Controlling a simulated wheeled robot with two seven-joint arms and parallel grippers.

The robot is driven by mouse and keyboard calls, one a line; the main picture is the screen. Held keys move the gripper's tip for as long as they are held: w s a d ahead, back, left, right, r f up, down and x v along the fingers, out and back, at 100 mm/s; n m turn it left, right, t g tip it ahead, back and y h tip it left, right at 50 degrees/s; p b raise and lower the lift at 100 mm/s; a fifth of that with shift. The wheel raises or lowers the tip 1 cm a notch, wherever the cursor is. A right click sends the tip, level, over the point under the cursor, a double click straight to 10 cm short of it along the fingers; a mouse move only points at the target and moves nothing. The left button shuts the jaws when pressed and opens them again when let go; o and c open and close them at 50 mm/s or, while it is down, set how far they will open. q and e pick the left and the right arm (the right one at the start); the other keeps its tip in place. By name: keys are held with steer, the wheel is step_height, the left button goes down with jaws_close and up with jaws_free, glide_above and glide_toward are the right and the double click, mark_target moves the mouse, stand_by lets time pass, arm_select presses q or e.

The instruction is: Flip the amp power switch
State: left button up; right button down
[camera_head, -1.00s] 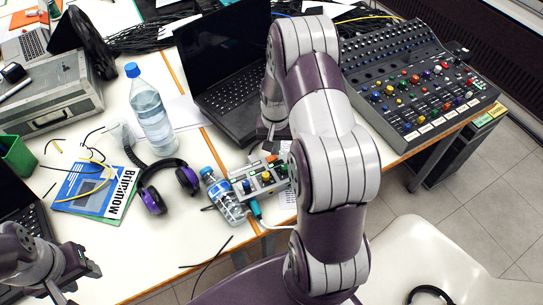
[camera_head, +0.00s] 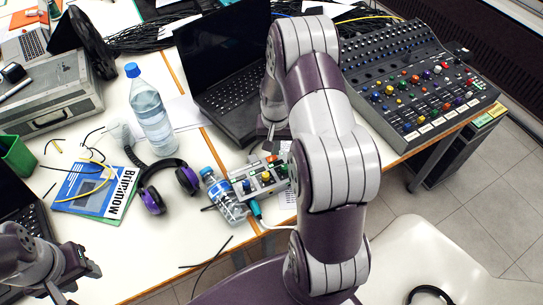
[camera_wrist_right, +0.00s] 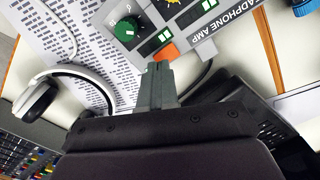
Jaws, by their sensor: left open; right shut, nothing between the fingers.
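The headphone amp (camera_head: 247,187) is a grey box with coloured knobs near the table's front edge, partly covered by my right arm. In the right wrist view its labelled panel (camera_wrist_right: 203,47) shows a green knob and an orange switch (camera_wrist_right: 168,51). My right gripper (camera_wrist_right: 160,66) is shut and empty, its tips right by the orange switch; I cannot tell whether they touch it. In the head view the right gripper (camera_head: 275,138) is mostly hidden at the amp's far side. My left gripper (camera_head: 90,262) is open and empty at the lower left.
A laptop (camera_head: 225,70) stands behind, a mixer (camera_head: 420,85) to the right. White headphones (camera_wrist_right: 38,98) lie near the amp. A large bottle (camera_head: 150,110) stands further back.

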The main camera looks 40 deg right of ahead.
steer(key=shift+f+b, duration=0.6)
steer(key=shift+f, duration=0.35)
stand_by(0.6)
step_height(320, 180, up, 7)
steer(key=p, duration=0.6)
steer(key=shift+r+p, duration=0.1)
steer(key=shift+p, duration=0.25)
steer(key=s+a+r+n, duration=0.3)
steer(key=s+a+r, duration=0.2)
steer(key=a, duration=0.3)
steer(key=s+a+r+n+t, duration=0.1)
steer(key=s+a+r+n, duration=0.3)
steer(key=a+r, duration=0.3)
steer(key=shift+s+a, duration=0.4)
steer(key=shift+s, duration=0.5)
